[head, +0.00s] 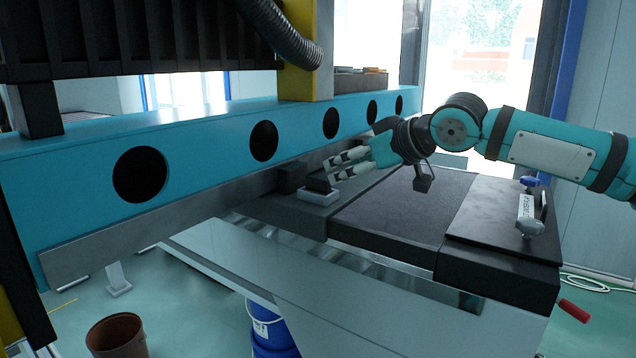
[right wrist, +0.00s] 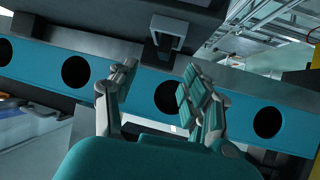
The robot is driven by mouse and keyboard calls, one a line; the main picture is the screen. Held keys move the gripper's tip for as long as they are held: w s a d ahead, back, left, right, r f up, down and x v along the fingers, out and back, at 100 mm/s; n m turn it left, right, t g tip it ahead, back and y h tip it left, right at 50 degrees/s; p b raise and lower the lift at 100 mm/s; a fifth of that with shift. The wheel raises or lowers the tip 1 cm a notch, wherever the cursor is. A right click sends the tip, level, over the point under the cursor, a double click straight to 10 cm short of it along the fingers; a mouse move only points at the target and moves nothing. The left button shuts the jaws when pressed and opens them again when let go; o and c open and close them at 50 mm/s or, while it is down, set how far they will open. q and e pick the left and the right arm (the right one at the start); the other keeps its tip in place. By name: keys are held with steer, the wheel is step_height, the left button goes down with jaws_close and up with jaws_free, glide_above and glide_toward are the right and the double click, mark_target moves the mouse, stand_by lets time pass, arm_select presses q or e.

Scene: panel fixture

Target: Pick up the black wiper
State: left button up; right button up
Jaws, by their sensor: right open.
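A small black block-like thing (head: 318,185), which looks like the black wiper, sits in a small white tray (head: 320,198) on the dark table's left part in the head view. My right gripper (head: 332,169) is just above and to the right of it, pointing left, with its fingers apart and nothing between them. In the right wrist view the open fingers (right wrist: 159,70) face the teal beam. A grey frame with a dark part (right wrist: 168,33) shows above them; I cannot tell for sure whether this is the tray and wiper. My left gripper is not in view.
A long teal beam (head: 210,138) with round holes runs behind the table. A dark block (head: 290,177) stands beside the tray, near the beam. The dark table middle (head: 395,210) is clear. A white-labelled tool (head: 527,212) lies at the table's right end.

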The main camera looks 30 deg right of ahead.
mark_target(320, 178)
steer(key=shift+x, duration=0.85)
steer(key=shift+w+a+f+p, duration=0.1)
steer(key=shift+w+a+p, duration=0.15)
steer(key=shift+p, duration=0.15)
steer(key=p+x, duration=0.1)
steer(key=x, duration=0.2)
steer(key=shift+w+f, duration=0.2)
steer(key=shift+w+a+f, duration=0.15)
steer(key=shift+w+f, duration=0.1)
steer(key=shift+w, duration=0.25)
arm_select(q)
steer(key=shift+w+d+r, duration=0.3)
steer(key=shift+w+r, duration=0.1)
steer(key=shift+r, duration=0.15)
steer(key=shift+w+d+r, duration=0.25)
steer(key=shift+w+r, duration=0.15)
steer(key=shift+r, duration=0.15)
arm_select(e)
steer(key=shift+s, duration=0.1)
steer(key=shift+s+r, duration=0.1)
steer(key=shift+c, duration=0.7)
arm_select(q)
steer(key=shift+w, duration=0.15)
arm_select(e)
jaws_close()
